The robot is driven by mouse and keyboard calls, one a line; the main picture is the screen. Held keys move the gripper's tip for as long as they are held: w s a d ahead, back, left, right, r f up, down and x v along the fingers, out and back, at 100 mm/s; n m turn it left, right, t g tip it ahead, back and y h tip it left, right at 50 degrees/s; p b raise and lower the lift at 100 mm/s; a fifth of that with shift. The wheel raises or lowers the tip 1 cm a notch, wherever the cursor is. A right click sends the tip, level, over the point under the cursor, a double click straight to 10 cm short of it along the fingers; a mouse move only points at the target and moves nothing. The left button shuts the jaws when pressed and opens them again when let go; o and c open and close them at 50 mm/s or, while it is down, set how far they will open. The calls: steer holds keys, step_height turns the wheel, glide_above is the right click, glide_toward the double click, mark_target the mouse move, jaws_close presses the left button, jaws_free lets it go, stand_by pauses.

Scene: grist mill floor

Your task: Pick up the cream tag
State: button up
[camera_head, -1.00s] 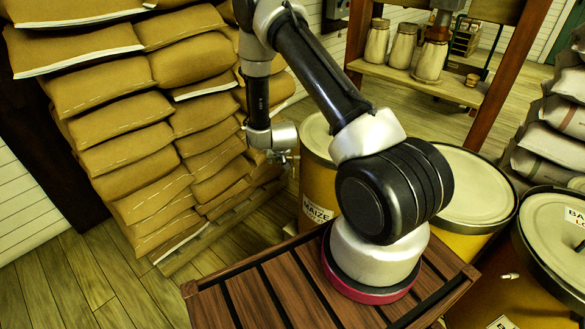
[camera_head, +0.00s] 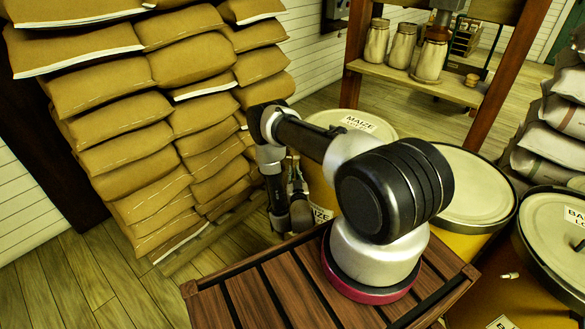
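I cannot make out the cream tag in this view. My gripper (camera_head: 291,217) hangs low behind the far left edge of my slatted deck, in front of the yellow drum marked MAIZE (camera_head: 318,185) and to the right of the sack stack. It is small, dark and partly covered by my own wrist. I cannot tell whether its fingers are open or shut, or whether anything is between them.
Brown sacks (camera_head: 125,105) stand stacked on a pallet at left. More lidded yellow drums (camera_head: 470,190) crowd the right side. A wooden shelf (camera_head: 400,77) with several jars stands behind. Pale sacks (camera_head: 548,140) are piled at far right. Plank floor (camera_head: 85,270) is clear at lower left.

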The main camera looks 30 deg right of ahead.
mark_target(292, 161)
steer(key=x, duration=0.8)
steer(key=shift+r, duration=0.1)
jaws_close()
